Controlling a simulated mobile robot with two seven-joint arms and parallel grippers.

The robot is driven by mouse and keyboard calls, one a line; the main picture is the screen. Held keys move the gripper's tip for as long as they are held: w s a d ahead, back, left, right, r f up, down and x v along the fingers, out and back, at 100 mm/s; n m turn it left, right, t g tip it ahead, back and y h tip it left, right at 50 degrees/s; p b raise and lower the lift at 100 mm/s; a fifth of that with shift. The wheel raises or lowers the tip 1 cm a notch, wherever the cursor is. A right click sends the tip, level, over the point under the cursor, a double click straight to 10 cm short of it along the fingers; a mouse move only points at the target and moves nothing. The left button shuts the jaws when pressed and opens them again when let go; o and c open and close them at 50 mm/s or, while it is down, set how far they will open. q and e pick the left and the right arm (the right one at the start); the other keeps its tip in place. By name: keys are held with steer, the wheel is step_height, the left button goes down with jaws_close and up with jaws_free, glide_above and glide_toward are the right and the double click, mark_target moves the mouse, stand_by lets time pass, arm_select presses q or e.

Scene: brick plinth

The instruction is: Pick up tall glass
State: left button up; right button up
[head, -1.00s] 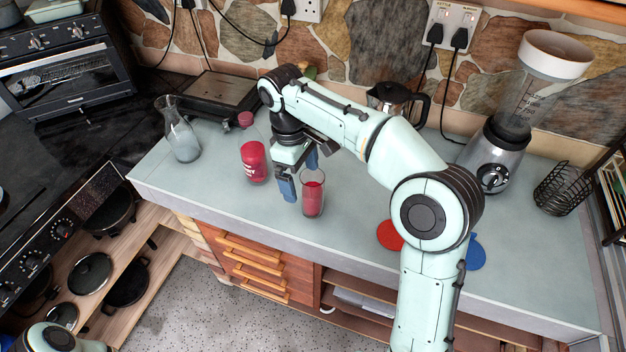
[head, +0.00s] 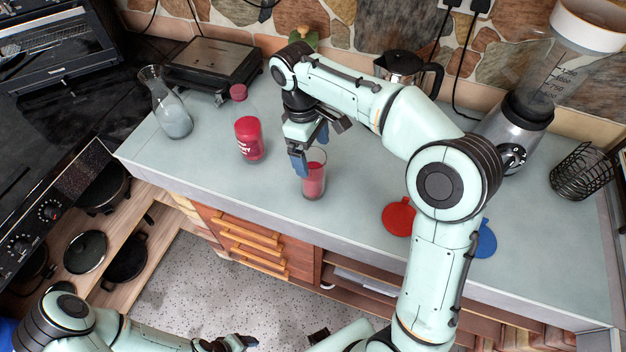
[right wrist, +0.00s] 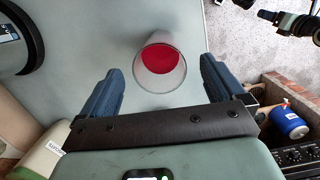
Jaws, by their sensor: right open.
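The tall glass (head: 314,184), clear with red liquid in it, stands upright on the grey-green counter, near its front edge. My right gripper (head: 311,149) is open at the glass's rim, with one blue finger in front of its left side and the other behind it. In the right wrist view, the glass (right wrist: 161,64) shows between the two open fingers, with space on both sides; I cannot tell how far down they reach. My left gripper (head: 232,343) is low at the bottom edge, away from the counter, its jaws unclear.
A red-labelled bottle (head: 249,139) stands left of the glass, and a glass carafe (head: 171,112) farther left. A red disc (head: 398,217) and a blue disc (head: 485,240) lie to the right. A moka pot (head: 400,66), blender (head: 517,125) and wire basket (head: 581,172) stand farther back or right.

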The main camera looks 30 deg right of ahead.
mark_target(314, 162)
steer(key=f, duration=0.5)
steer(key=shift+s+d+b, duration=0.15)
steer(key=shift+s+b, duration=0.05)
steer(key=shift+b, duration=0.2)
steer(key=c, duration=1.7)
jaws_close()
steer(key=shift+r, duration=0.3)
